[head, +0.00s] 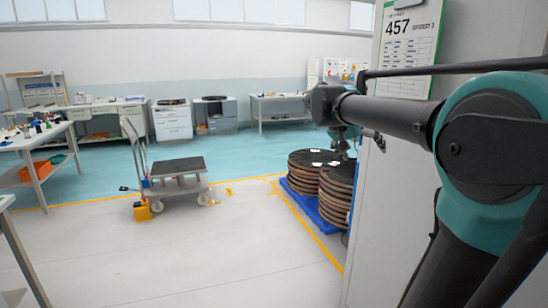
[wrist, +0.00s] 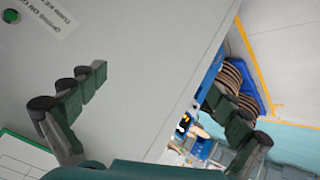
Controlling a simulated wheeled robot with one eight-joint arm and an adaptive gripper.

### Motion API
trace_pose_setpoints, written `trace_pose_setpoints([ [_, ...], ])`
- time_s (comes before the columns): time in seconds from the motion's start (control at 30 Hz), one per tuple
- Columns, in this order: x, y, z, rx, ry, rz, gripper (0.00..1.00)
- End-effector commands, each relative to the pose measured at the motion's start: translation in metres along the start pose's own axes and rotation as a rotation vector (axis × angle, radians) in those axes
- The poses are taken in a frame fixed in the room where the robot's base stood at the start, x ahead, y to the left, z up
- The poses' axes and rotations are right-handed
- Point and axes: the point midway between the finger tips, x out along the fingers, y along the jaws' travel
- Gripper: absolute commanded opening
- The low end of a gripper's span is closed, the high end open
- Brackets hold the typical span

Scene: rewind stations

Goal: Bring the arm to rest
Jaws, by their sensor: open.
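My arm (head: 385,115) reaches from the right edge across the front of a grey cabinet. In the head view its far end hangs in front of the stacks behind it, and the fingers are too small and dark to make out. In the wrist view my gripper (wrist: 156,82) is open, with its two dark green fingers wide apart and nothing between them. The left finger shows against the grey cabinet face (wrist: 135,45). The right finger shows against the floor and things beyond the cabinet edge.
The grey cabinet (head: 385,220) with a chart (head: 408,45) stands close on the right. Brown round stacks (head: 310,178) sit on a blue pallet (head: 330,219). A cart (head: 178,180) stands mid-floor, with workbenches (head: 40,170) at left. The front floor is clear.

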Motion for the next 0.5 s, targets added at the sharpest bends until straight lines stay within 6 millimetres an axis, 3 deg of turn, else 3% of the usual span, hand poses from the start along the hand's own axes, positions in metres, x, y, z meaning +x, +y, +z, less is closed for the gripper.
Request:
trace_pose_setpoints([
  [0.03, 0.019, -0.007, 0.030, -0.031, -0.034, -0.039, 1.00],
  [0.2, 0.070, -0.035, 0.133, -0.153, -0.129, -0.207, 1.00],
  [0.4, 0.109, -0.060, 0.261, -0.275, -0.188, -0.434, 1.00],
  [0.5, 0.117, -0.068, 0.317, -0.320, -0.192, -0.538, 1.00],
])
